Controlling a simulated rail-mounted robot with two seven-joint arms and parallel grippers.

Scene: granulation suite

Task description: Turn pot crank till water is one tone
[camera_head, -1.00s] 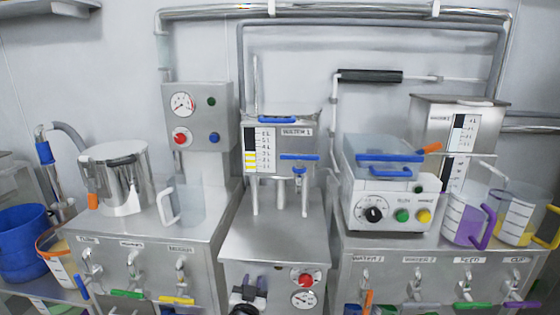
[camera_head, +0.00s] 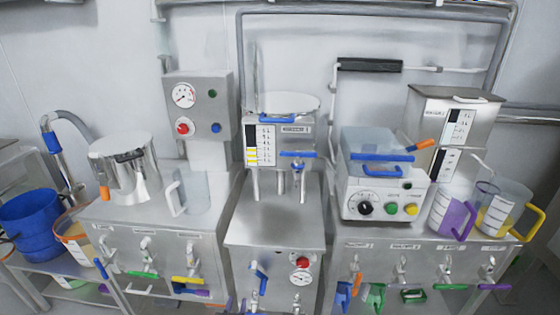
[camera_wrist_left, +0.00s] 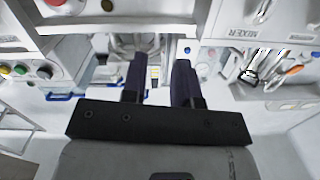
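A steel pot (camera_head: 124,172) stands on the left cabinet in the head view. It has a dark bar at its top and an orange grip (camera_head: 104,193) at its lower left, which may be its crank. The water inside the pot is hidden by its wall and top. In the left wrist view the scene is upside down, with a shiny vessel and an orange grip (camera_wrist_left: 294,70) at the right. My left gripper (camera_wrist_left: 158,68) is open, with two dark fingers apart and nothing between them. I cannot make out either gripper in the head view. My right gripper is not in view.
A clear jug (camera_head: 188,192) stands right of the pot. A gauge box (camera_head: 199,101) is on the wall behind. A blue bucket (camera_head: 30,225) is at the far left. Taps with coloured levers line the cabinet fronts. The middle cabinet's top (camera_head: 275,225) has bare room.

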